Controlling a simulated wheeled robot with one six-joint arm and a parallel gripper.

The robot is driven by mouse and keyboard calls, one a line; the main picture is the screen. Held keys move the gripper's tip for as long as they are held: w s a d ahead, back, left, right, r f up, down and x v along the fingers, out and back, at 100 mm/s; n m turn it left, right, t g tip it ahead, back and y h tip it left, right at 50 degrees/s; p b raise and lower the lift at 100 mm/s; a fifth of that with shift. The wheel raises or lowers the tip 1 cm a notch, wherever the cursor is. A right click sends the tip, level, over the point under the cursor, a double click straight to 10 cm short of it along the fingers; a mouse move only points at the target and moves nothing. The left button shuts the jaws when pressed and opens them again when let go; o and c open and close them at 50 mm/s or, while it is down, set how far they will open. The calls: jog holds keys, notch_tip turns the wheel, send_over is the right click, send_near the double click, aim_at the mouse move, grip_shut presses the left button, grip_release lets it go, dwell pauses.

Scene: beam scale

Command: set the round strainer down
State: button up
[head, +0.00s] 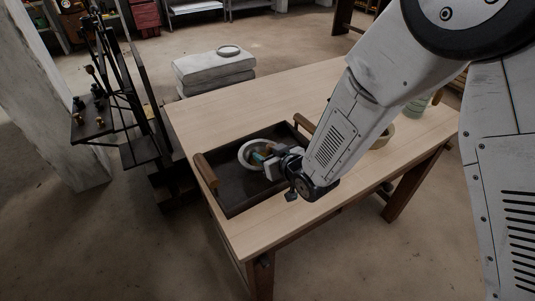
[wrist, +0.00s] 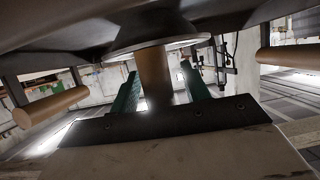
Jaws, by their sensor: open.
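The round strainer (head: 245,150), a pale ring-shaped piece, lies inside the dark tray (head: 232,200) on the table. My gripper (head: 262,156) reaches over its right side and hides part of it. In the wrist view the strainer's round rim (wrist: 190,41) shows above a tan, handle-like stem (wrist: 153,80). My gripper (wrist: 157,72) is open there, its green fingers on either side of the stem with gaps visible. The tray has wooden handles, one at its left (head: 205,172) and one at its right (head: 304,124).
The light wooden table (head: 225,108) has free room behind the tray. A tan bowl (head: 386,134) and a glass jar (head: 416,106) stand at the right, partly behind my arm. A dark beam scale (head: 105,115) stands left of the table. A grey padded stack (head: 215,72) stands behind.

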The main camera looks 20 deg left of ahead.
jog(key=v, duration=1.2)
jog(key=w+d+r+m+h, duration=0.25)
jog(key=d+r+h, duration=0.2)
jog(key=d, duration=0.55)
jog(key=w+d+r+m+h, duration=0.1)
jog(key=d+r+m+h, duration=0.2)
jog(key=d+r, duration=0.55)
jog(key=s+d+r+m+g+h, duration=0.1)
jog(key=s+d+r+m+g, duration=0.1)
jog(key=s+d, duration=0.7)
jog(key=s+d+r+m+g+h, duration=0.2)
jog(key=s+d+r+m+g, duration=0.1)
jog(key=s+d, duration=0.6)
jog(key=s+r+g, duration=0.1)
jog(key=s+g, duration=0.1)
jog(key=s, duration=0.2)
jog(key=shift+s, duration=0.4)
jog(key=shift+r, duration=0.15)
